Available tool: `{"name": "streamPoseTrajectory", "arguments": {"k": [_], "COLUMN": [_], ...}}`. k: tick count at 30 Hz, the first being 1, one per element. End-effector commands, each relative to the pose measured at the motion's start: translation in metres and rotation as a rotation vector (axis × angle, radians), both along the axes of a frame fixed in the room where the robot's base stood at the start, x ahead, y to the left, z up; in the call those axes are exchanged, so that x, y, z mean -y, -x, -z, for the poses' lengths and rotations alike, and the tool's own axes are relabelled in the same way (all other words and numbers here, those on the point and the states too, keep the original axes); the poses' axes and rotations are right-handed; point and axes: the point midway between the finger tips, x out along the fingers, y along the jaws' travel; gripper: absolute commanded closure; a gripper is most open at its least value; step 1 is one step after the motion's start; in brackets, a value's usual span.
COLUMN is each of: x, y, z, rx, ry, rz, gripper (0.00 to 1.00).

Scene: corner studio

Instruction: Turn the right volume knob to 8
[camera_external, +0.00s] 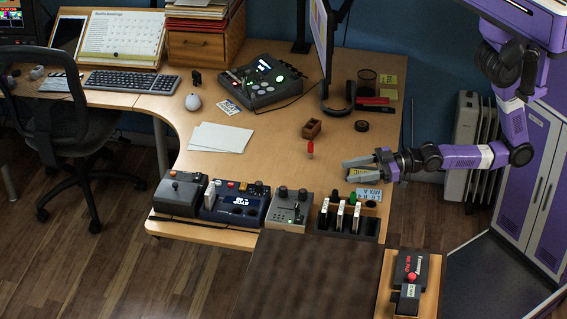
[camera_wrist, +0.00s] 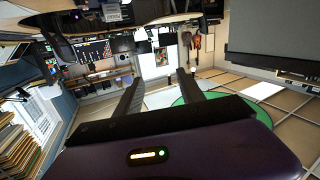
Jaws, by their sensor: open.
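A small grey control box (camera_external: 288,210) stands at the desk's front edge, with two dark knobs on its top. The right knob (camera_external: 302,194) stands a little right of the left knob (camera_external: 283,191). Their number marks are too small to read, and I cannot tell for sure that these are the volume knobs. My gripper (camera_external: 347,171) is open and empty, above the right part of the desk, to the right of the box and apart from it. Its two fingers point left. In the wrist view my gripper (camera_wrist: 162,78) has nothing between its fingers, and no knob shows.
A fader box (camera_external: 347,222) with white sliders stands between the grey box and my gripper's side. A blue-black console (camera_external: 235,205) is left of the grey box. White paper (camera_external: 220,137) lies further left.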

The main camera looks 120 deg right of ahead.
Motion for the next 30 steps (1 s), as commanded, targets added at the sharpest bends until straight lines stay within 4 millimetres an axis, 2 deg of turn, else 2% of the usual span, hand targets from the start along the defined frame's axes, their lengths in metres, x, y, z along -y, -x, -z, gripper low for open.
{"name": "streamPoseTrajectory", "arguments": {"k": [1, 3, 9, 15, 19, 21, 24, 26, 30], "x": [0.020, 0.047, 0.124, 0.198, 0.235, 0.248, 0.253, 0.247, 0.223], "y": [-0.017, -0.035, -0.080, -0.111, -0.121, -0.122, -0.118, -0.113, -0.088], "z": [0.001, 0.005, 0.012, 0.014, 0.017, 0.021, 0.035, 0.049, 0.088], "rx": [-0.008, -0.039, -0.142, -0.283, -0.400, -0.477, -0.609, -0.689, -0.869], "ry": [0.001, -0.007, -0.055, -0.152, -0.241, -0.300, -0.390, -0.440, -0.532], "rz": [0.032, 0.072, 0.182, 0.276, 0.315, 0.326, 0.324, 0.314, 0.283], "gripper": [0.54, 0.54, 0.54, 0.54, 0.54, 0.54, 0.54, 0.54, 0.54]}}
